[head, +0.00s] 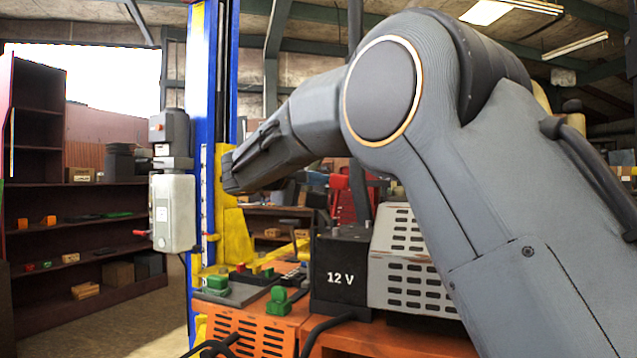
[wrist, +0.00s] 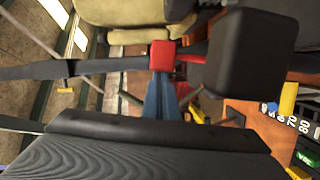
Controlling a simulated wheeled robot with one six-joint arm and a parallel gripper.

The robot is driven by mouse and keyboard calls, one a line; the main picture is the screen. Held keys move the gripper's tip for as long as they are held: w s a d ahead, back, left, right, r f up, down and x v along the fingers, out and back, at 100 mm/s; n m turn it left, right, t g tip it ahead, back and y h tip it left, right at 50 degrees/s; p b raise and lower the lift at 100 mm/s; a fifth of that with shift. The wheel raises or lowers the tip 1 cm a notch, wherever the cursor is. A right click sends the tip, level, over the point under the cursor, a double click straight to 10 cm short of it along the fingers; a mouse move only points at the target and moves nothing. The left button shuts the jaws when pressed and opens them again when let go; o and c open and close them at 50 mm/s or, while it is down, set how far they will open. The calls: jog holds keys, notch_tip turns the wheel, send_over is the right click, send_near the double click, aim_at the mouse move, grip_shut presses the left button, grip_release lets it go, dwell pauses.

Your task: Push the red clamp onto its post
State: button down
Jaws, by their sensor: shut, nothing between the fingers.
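My gripper (head: 232,172) is at the far end of my arm in the head view. The red clamp cannot be picked out with certainty. A small red piece (head: 240,267) lies among the parts on the orange body, below my gripper and apart from it. The wrist view shows a red block (wrist: 162,55) beside a large black block (wrist: 250,55); I cannot tell what they are. The post is not clearly seen.
A black 12 V battery box (head: 340,272) stands beside a perforated grey cover (head: 408,262). Green clamp-like pieces (head: 279,300) sit on the orange body (head: 262,328). The lift column (head: 202,120) carries a grey box (head: 173,213). Brown shelves (head: 90,240) stand at left.

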jog(key=shift+s+d+m+y+b, duration=0.25)
jog(key=shift+d+m+b, duration=0.55)
jog(key=shift+b, duration=1.1)
jog(key=shift+s+d+r+m+b, duration=0.15)
jog(key=shift+d+m+b, duration=0.25)
jog(key=shift+b, duration=0.35)
jog(key=shift+a+r, duration=0.1)
jog(key=s+a+r, duration=0.2)
jog(key=s+a, duration=0.5)
jog(key=a, duration=0.1)
jog(key=shift+a+r, duration=0.25)
jog(key=shift+a, duration=0.1)
jog(key=shift+s, duration=0.1)
